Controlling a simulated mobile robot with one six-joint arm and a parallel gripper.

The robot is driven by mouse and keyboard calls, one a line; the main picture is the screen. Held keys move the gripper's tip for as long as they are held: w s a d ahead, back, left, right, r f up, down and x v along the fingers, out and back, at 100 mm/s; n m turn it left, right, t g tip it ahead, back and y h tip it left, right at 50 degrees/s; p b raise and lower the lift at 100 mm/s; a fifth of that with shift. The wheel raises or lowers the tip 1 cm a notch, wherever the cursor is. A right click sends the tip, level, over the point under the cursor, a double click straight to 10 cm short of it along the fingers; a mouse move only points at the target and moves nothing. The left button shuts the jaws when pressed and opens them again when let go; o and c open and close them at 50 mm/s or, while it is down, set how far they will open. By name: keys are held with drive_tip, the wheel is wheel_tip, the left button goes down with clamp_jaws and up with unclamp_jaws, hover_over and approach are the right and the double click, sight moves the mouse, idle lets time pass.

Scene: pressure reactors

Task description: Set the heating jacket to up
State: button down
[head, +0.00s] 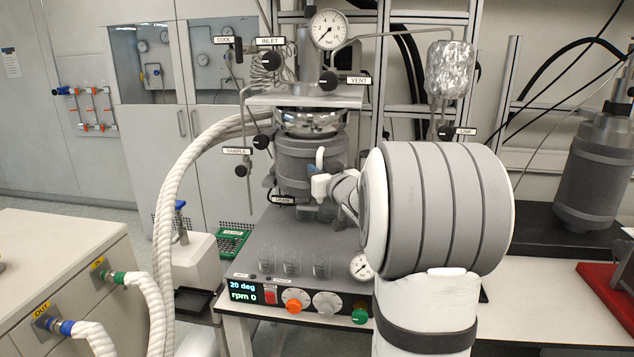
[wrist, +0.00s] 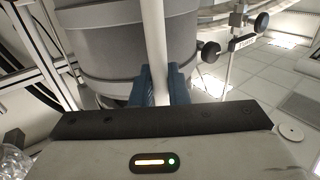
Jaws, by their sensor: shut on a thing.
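The heating jacket (head: 296,165) is a grey banded cylinder below the shiny metal vessel (head: 310,122) of the middle reactor. It fills the upper part of the wrist view (wrist: 115,55). A white upright handle (head: 320,158) stands at its front. My gripper (wrist: 155,88) has its blue fingers shut on this handle (wrist: 155,35), one finger on each side. In the head view my gripper (head: 319,182) is partly hidden by my arm. The lower right of the jacket is also hidden there.
Several glass beakers (head: 293,263) stand on the bench in front, above the control panel (head: 300,300). Black valve knobs (head: 262,142) stick out left of the jacket. White hoses (head: 172,200) curve down on the left. A second reactor (head: 597,170) stands at right.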

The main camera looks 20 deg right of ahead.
drive_tip(key=shift+r+p, duration=0.4)
drive_tip(key=shift+r, duration=1)
drive_tip(key=c, duration=1.5)
unclamp_jaws()
drive_tip(key=shift+f, duration=0.25)
drive_tip(key=shift+s, duration=0.1)
drive_tip(key=shift+s, duration=0.3)
drive_tip(key=s+b, duration=0.1)
drive_tip(key=s, duration=0.6)
drive_tip(key=shift+b, duration=0.3)
drive_tip(key=shift+a, duration=0.1)
